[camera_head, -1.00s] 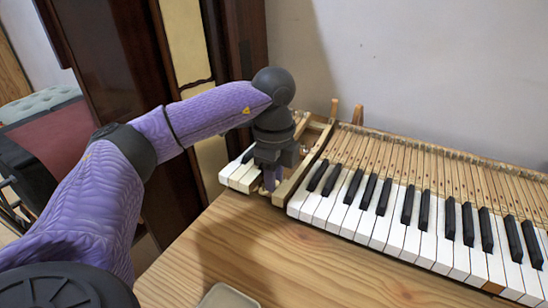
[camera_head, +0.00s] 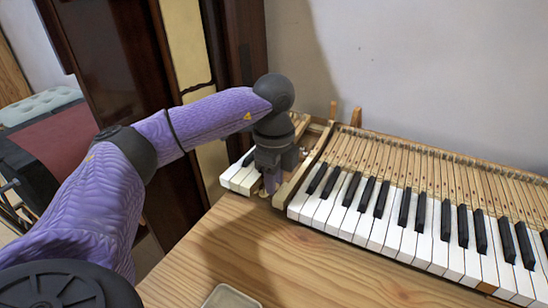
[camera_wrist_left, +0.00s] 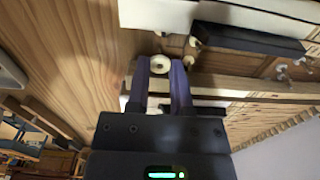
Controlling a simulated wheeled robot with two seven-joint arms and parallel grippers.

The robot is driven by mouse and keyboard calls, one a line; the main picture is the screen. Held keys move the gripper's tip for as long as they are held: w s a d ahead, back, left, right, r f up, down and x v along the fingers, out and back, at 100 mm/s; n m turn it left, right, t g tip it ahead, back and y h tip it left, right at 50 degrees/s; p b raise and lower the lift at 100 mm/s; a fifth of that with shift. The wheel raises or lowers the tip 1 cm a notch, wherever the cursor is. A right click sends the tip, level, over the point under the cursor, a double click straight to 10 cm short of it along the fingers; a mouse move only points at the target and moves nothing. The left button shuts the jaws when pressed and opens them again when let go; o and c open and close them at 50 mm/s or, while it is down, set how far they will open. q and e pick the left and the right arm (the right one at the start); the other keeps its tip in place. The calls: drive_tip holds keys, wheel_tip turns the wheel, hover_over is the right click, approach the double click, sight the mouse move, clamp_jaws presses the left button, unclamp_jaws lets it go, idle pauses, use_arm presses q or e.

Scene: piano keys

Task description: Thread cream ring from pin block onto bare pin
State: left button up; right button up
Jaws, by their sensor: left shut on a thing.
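My left gripper (camera_head: 270,184) points down at the gap in the keys near the left end of the keyboard. In the left wrist view its two purple fingers (camera_wrist_left: 160,82) are closed on the cream ring (camera_wrist_left: 160,64), which shows as a small pale round with a dark hole between the fingertips. A small pale peg-like piece (camera_wrist_left: 190,41) shows just beyond the ring, beside a black key. I cannot tell whether it is the bare pin or carries a ring. The pin block is not clearly made out. My right gripper is not in view.
The piano keyboard (camera_head: 385,215) runs to the right, with a few white keys (camera_head: 240,176) left of the gap. Small metal pins (camera_wrist_left: 283,72) show beside the wooden rail. The wooden table (camera_head: 215,250) is clear in front, except for a pale tray (camera_head: 230,297) at the bottom edge.

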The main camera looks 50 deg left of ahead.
use_arm(q)
drive_tip(key=shift+f, duration=0.3)
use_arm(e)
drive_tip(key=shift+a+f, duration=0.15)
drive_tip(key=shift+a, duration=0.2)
use_arm(q)
drive_tip(key=shift+f+b, duration=0.35)
drive_tip(key=shift+f, duration=0.2)
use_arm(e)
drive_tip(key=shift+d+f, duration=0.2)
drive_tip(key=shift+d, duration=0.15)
use_arm(q)
drive_tip(key=shift+f, duration=0.3)
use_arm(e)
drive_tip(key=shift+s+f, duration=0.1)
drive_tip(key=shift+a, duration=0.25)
use_arm(q)
drive_tip(key=o, duration=0.3)
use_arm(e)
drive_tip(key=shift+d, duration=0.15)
